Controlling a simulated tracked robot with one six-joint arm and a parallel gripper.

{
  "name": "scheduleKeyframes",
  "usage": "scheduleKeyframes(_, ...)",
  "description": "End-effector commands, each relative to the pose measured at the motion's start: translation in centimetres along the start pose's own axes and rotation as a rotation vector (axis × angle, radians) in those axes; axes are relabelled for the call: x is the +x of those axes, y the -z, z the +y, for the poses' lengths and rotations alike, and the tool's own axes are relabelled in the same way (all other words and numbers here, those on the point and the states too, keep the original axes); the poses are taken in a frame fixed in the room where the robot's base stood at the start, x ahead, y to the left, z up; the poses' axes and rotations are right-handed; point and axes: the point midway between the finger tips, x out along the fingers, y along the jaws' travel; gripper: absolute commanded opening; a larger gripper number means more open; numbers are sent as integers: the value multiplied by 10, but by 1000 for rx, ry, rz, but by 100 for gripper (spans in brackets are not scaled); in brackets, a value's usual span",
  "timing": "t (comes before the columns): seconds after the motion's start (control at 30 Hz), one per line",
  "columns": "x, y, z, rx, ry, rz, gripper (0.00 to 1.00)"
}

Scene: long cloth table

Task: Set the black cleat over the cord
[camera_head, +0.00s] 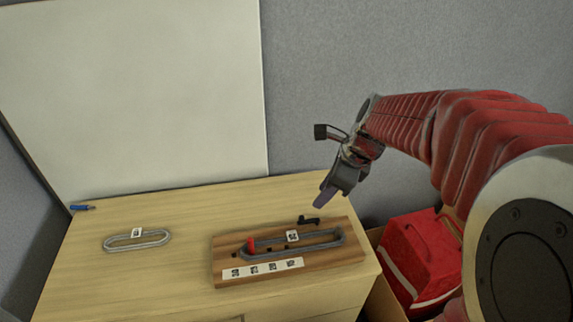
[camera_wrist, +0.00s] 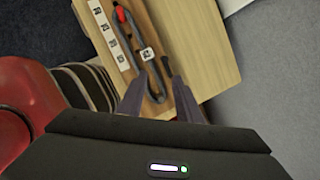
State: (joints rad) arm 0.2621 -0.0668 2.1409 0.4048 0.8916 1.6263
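The black cleat (camera_head: 309,220) lies at the back edge of a brown wooden board (camera_head: 222,266), behind the cord. The cord (camera_head: 320,247) is a grey oval loop on the board, with a red cleat (camera_head: 251,244) at its left end. My gripper (camera_head: 326,196) hangs above and behind the board, near the black cleat. In the wrist view my gripper (camera_wrist: 155,86) has its fingers apart with nothing visibly held.
A second grey loop (camera_head: 108,244) with a white tag lies on the left of the table (camera_head: 90,280). A blue object (camera_head: 82,207) lies at the back left corner. A red bag (camera_head: 418,255) sits in a box beside the table.

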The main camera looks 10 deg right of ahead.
Motion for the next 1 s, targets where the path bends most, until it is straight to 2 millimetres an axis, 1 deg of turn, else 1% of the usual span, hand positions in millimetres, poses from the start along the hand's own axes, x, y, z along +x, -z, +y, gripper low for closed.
scheduleKeyframes(0.03, 6, 2, -6, 72, -9, -5, 32)
scheduleKeyframes(0.1, 11, 4, -13, 158, -17, -12, 32)
scheduleKeyframes(0.23, 15, 5, -19, 238, -23, -18, 32)
scheduleKeyframes(0.67, 18, 4, -18, 244, -24, -19, 32)
scheduleKeyframes(0.77, 24, 4, -18, 243, -25, -19, 32)
scheduleKeyframes(0.87, 35, 4, -17, 243, -27, -18, 32)
scheduleKeyframes(1.0, 56, 3, -17, 242, -28, -17, 32)
